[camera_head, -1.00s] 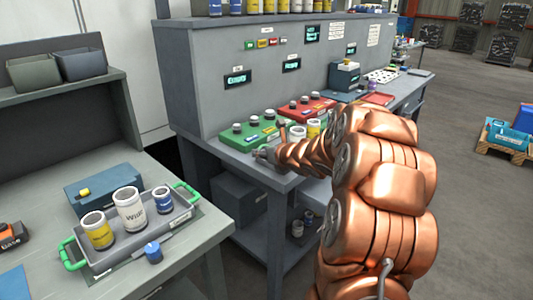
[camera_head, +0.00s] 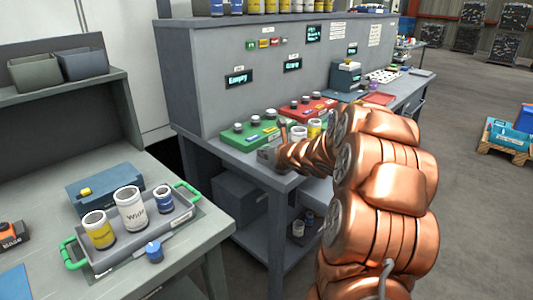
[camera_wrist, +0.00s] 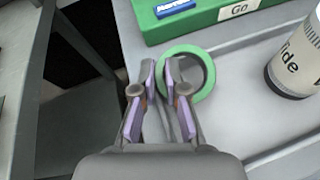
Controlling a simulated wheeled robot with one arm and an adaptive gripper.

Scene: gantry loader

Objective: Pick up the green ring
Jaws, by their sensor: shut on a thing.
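The green ring (camera_wrist: 209,76) lies at the bench's edge in the wrist view, just in front of a green box. My gripper (camera_wrist: 161,72) is shut on the ring's left side, with one finger outside the ring and the other inside its hole. The right part of the ring shows clear of the fingers. In the head view my gripper (camera_head: 268,156) is low at the front left corner of the far bench. I cannot make out the ring there.
The green box (camera_wrist: 225,12) stands close behind the ring, and a white can (camera_wrist: 298,62) stands to the right. A red box (camera_head: 310,108) is farther along the bench. A grey tray (camera_head: 110,262) with cans is on the near table. A gap lies left of the bench edge.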

